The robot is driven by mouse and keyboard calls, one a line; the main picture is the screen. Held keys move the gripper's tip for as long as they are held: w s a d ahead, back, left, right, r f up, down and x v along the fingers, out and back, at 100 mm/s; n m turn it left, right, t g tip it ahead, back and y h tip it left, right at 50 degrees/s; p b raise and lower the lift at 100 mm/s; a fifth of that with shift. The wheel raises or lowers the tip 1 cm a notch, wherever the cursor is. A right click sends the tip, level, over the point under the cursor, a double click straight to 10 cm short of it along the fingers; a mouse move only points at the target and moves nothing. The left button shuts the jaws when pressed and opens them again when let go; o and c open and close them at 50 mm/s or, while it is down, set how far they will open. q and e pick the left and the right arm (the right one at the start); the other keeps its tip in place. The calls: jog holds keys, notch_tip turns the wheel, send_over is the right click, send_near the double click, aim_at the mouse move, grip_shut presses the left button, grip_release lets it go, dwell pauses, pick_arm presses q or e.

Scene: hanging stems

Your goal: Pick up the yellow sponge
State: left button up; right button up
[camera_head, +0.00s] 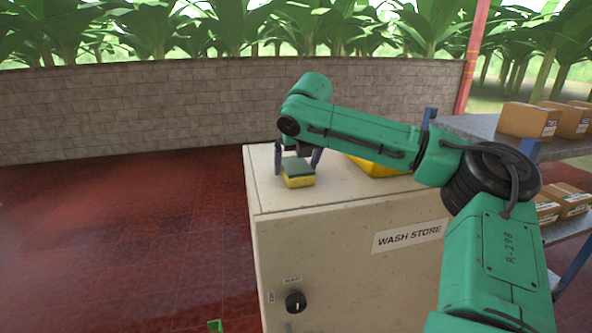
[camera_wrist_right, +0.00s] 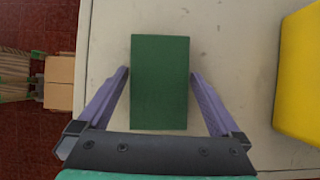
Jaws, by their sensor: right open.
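The yellow sponge (camera_head: 299,181) has a dark green top layer and lies flat on top of the pale cabinet (camera_head: 262,187), near its left end. In the right wrist view its green top (camera_wrist_right: 160,82) fills the space between my fingers. My right gripper (camera_head: 297,163) points down over the sponge and is open. In the wrist view its two purple fingers (camera_wrist_right: 159,76) stand on either side of the sponge, with a narrow gap at each side. My left gripper does not show.
A larger yellow object (camera_head: 372,166) sits on the cabinet to the right, partly behind my right arm; it also shows in the wrist view (camera_wrist_right: 300,75). A shelf with cardboard boxes (camera_head: 528,120) stands at the right. Open red floor (camera_head: 120,230) lies left.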

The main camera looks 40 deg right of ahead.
aim_at(295, 164)
jog(key=shift+w+f, duration=0.15)
jog(key=shift+f, duration=0.1)
jog(key=shift+r, duration=0.1)
jog(key=c, duration=1.1)
jog(key=shift+r, duration=0.1)
notch_tip(295, 164, up, 18)
jog(key=o, duration=0.7)
jog(key=shift+c, duration=0.2)
jog(key=c, duration=0.5)
